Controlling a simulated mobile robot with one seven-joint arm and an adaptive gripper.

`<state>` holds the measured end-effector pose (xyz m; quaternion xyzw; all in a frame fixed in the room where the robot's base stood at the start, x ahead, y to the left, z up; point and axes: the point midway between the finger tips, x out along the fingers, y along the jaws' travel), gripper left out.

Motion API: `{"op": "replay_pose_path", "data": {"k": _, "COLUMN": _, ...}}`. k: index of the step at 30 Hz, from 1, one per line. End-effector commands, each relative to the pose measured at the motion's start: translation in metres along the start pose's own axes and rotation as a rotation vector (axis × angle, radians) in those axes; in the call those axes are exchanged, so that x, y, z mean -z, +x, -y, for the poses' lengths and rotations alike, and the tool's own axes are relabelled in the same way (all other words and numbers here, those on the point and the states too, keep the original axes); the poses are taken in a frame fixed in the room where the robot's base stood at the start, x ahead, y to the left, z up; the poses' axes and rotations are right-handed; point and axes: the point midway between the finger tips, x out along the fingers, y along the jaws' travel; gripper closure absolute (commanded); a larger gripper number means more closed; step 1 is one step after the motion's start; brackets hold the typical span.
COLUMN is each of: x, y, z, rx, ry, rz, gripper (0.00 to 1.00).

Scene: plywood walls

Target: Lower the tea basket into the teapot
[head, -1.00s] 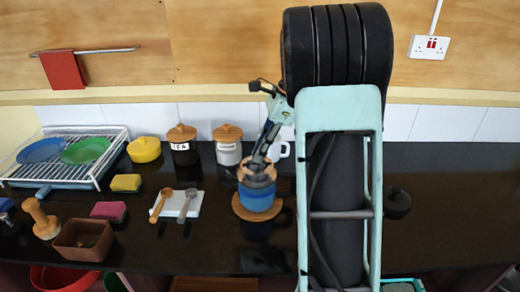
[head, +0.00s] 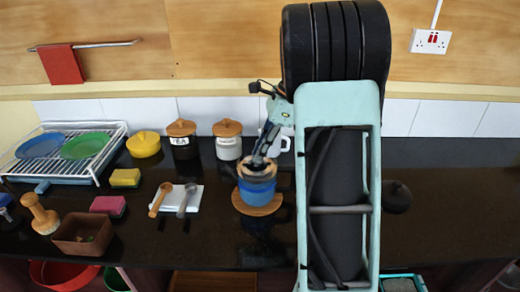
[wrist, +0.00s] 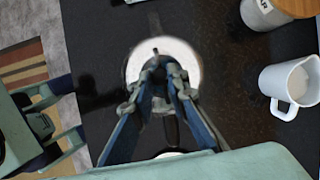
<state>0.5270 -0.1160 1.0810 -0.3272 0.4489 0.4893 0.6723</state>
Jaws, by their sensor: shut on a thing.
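The blue teapot (head: 258,191) stands upright on a round wooden trivet (head: 241,205) on the dark counter. My gripper (head: 258,163) is directly above it, shut on the tea basket (head: 244,171), whose tan rim shows around the fingertips. The basket's rim is close above the teapot's mouth; its lower part is hidden, so I cannot tell how deep it sits. In the wrist view my gripper (wrist: 160,68) is shut in front of a bright, washed-out round shape, and the basket cannot be made out there.
A white jug (head: 276,143) stands close behind the teapot; it shows at right in the wrist view (wrist: 292,82). Two lidded jars (head: 228,146) stand to the left. A black lid-like object (head: 397,197) lies right of my arm. Spoons on a white rest (head: 178,201) lie left, with clear counter between.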

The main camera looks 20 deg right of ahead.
Motion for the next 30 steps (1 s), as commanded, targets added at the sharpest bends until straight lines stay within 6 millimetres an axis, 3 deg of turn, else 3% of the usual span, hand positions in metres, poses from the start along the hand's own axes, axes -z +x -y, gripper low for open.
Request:
{"op": "replay_pose_path", "data": {"k": 25, "x": 0.0028, "y": 0.0066, "z": -0.0001, "rx": 0.000, "ry": 0.000, "rz": 0.000, "gripper": 1.00}}
{"op": "replay_pose_path", "data": {"k": 26, "x": 0.0027, "y": 0.0066, "z": -0.0001, "rx": 0.000, "ry": 0.000, "rz": 0.000, "gripper": 0.83}}
{"op": "replay_pose_path", "data": {"k": 30, "x": 0.0027, "y": 0.0066, "z": -0.0001, "rx": 0.000, "ry": 0.000, "rz": 0.000, "gripper": 0.68}}
